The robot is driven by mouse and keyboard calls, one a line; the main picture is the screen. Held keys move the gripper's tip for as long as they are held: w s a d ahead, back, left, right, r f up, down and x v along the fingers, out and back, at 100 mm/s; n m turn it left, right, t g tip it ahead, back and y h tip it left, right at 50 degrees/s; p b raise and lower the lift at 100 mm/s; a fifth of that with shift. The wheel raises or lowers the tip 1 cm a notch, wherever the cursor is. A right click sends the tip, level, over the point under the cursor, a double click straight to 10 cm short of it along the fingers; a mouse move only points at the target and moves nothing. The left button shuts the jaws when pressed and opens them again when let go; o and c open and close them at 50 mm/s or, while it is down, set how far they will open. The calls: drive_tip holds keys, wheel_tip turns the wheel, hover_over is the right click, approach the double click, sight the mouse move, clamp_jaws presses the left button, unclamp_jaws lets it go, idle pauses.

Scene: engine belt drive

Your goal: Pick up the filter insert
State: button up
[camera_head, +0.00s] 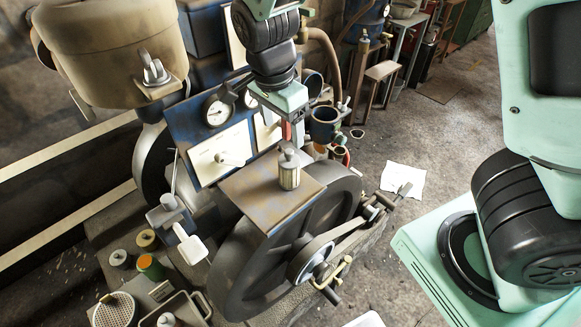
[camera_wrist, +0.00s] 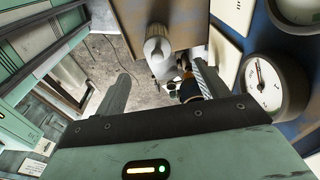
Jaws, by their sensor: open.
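The filter insert (camera_head: 289,172), a pale ribbed cylinder with a grey knobbed cap, stands upright on a worn flat plate (camera_head: 250,197) over the big dark wheel. In the wrist view the same insert (camera_wrist: 157,46) shows beyond the fingers, between their lines. My gripper (camera_head: 294,122) hangs above and slightly behind the insert, apart from it. The fingertips are hard to make out in the head view.
A blue panel with a round gauge (camera_head: 217,110) stands close behind the plate; the gauge (camera_wrist: 272,85) is near the right finger in the wrist view. A belt and pulley (camera_head: 310,258) sit in front. Cans and a tray (camera_head: 186,306) are at lower left.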

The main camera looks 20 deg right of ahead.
sight(286, 151)
drive_tip(key=f, duration=0.4)
drive_tip(key=d+f, duration=0.1)
drive_tip(key=f, duration=0.2)
drive_tip(key=shift+w, duration=0.1)
drive_tip(key=shift+d+f+p, duration=0.2)
drive_tip(key=shift+f, duration=1.15)
drive_tip(key=shift+d+f+p, duration=0.15)
drive_tip(key=shift+d+f, duration=0.05)
drive_tip(key=shift+f, duration=1.15)
drive_tip(key=c, duration=1.2)
drive_tip(key=shift+r, duration=0.15)
